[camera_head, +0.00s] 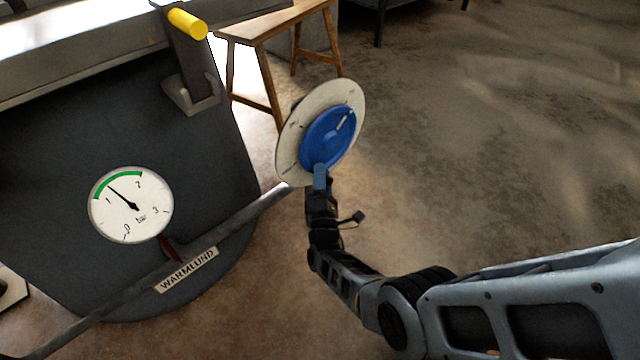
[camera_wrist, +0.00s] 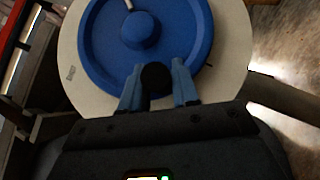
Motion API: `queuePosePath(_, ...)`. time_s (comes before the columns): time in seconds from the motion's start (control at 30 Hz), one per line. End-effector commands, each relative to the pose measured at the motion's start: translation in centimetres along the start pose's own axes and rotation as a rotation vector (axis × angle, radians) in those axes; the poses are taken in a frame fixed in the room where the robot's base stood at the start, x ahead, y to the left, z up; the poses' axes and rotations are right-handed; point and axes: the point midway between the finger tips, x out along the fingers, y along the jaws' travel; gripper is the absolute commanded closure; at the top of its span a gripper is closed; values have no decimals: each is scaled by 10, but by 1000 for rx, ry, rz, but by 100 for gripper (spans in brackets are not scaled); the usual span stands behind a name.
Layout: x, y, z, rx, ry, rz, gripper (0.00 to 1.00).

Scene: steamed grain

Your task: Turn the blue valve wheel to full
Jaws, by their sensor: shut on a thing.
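The blue valve wheel (camera_head: 326,140) stands in front of an off-white round plate (camera_head: 291,152) with small dark marks. A white pointer line on the wheel (camera_head: 344,123) points up and right in the head view. The wheel fills the upper part of the wrist view (camera_wrist: 103,47); the pointer's outer end is cut off there. My gripper (camera_head: 320,177) is at the wheel's lower rim. In the wrist view its two blue-grey fingers (camera_wrist: 158,86) are shut on a dark round knob (camera_wrist: 156,77) at the rim. The plate's marks are too small to read.
A pressure gauge (camera_head: 131,205) on the dark vessel (camera_head: 60,150) has its needle between 1 and 2, near the green band. A pipe (camera_head: 238,220) with a WARMLUND label runs to the valve. A yellow-handled lever (camera_head: 188,23) and wooden stool (camera_head: 262,28) stand behind. Floor at right is clear.

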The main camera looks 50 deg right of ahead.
Motion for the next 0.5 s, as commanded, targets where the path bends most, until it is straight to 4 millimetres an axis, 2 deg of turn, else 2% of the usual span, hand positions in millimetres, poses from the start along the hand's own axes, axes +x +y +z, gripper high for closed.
queuePosePath(0.03, -2, -6, 1, -9, -1, 3, 100)
queuePosePath(0.5, -1, -8, 3, -33, -2, 21, 100)
